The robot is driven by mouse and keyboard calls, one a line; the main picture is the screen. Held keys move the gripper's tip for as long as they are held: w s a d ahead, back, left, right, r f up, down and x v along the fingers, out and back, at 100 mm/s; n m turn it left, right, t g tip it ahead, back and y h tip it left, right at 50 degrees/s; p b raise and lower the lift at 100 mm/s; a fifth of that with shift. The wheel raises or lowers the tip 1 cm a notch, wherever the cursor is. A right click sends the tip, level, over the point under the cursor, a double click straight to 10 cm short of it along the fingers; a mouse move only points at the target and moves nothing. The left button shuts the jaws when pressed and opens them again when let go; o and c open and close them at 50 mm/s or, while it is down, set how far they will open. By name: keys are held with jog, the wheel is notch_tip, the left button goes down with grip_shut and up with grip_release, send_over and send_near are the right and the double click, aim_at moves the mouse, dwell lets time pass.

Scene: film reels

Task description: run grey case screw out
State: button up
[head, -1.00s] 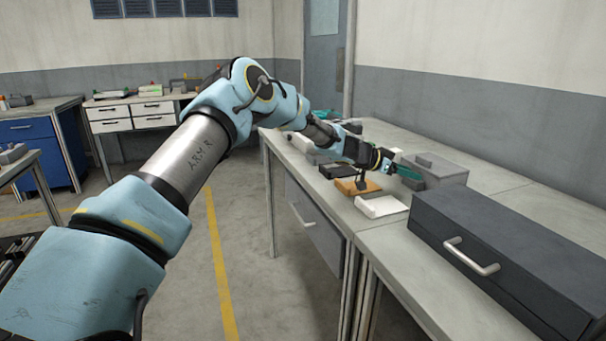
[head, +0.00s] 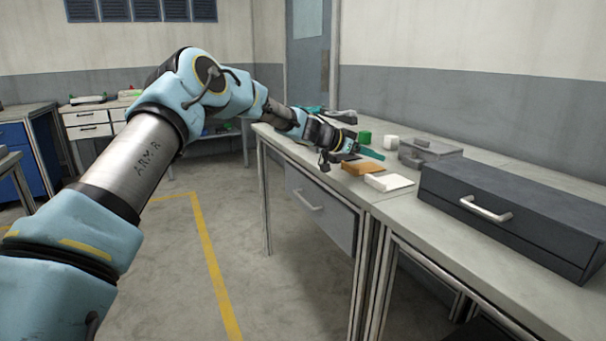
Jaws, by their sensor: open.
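A grey case (head: 436,151) stands on the workbench right of my gripper, with a raised part on its top. No screw can be made out on it at this size. My gripper (head: 362,152) is open above the bench, left of the case and apart from it in the picture. A slim teal piece shows at its end; I cannot tell whether it is a finger or something else. My wrist hides part of the bench behind it.
An orange-brown block (head: 361,168) and a white block (head: 389,182) lie below and in front of my gripper. A green block (head: 364,137) and a small white block (head: 391,142) stand behind. A large dark grey drawer box (head: 515,205) fills the bench's right side.

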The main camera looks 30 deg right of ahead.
jog(key=w+a+f+n+t+y+p, duration=0.1)
jog(key=w+a+n+t+y+p, duration=0.1)
jog(key=a, duration=1.5)
jog(key=shift+w+a+f+n+y, duration=0.15)
jog(key=shift+w+a+n+y, duration=0.1)
jog(key=shift+w+n+y, duration=0.75)
jog(key=shift+s, duration=0.25)
